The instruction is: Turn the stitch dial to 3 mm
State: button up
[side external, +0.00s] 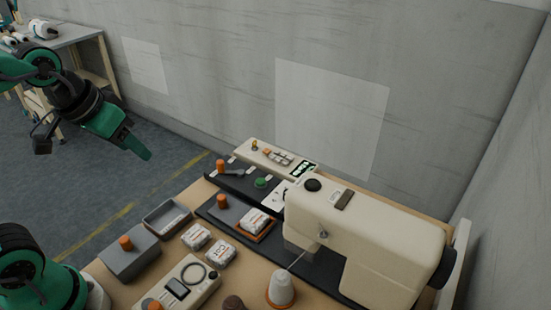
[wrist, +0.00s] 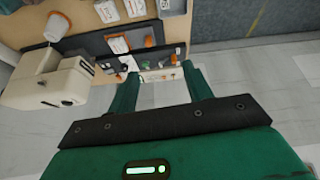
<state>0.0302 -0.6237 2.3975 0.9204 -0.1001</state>
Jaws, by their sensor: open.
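The cream sewing machine (side external: 375,235) stands on the bench at the right. A round black knob (side external: 313,185) sits on its top; a black wheel (side external: 444,268) is on its right end. I cannot tell for sure which is the stitch dial, and no 3 mm mark is readable. In the wrist view the machine (wrist: 62,85) is at the left. My gripper (side external: 146,155) is open and empty, high up at the left, well apart from the machine. In the wrist view its two green fingers (wrist: 160,70) are spread with nothing held between them.
A cream panel (side external: 277,158) with buttons and a display stands behind the machine's left end. The wall is close behind.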

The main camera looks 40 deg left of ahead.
jog(key=w+d+f+n+g, duration=0.15)
jog(key=w+d, duration=0.25)
jog(key=w, duration=0.4)
jog(key=w+d+n+g, duration=0.1)
jog(key=w+d+n, duration=0.25)
jog(key=w, duration=0.45)
jog(key=w+d+f+n+g, duration=0.1)
jog(key=w+d+f, duration=0.2)
jog(key=f, duration=0.1)
jog(key=w+d+f+n, duration=0.1)
jog(key=w+d+f, duration=0.2)
jog(key=w+f, duration=0.1)
jog(key=w+d+f+n+g, duration=0.1)
jog(key=w+d+f, duration=0.3)
jog(key=f, duration=0.1)
jog(key=shift+d+g, duration=0.1)
jog(key=shift+g, duration=0.25)
jog(key=shift+f, duration=3.9)
jog(key=c, duration=1)
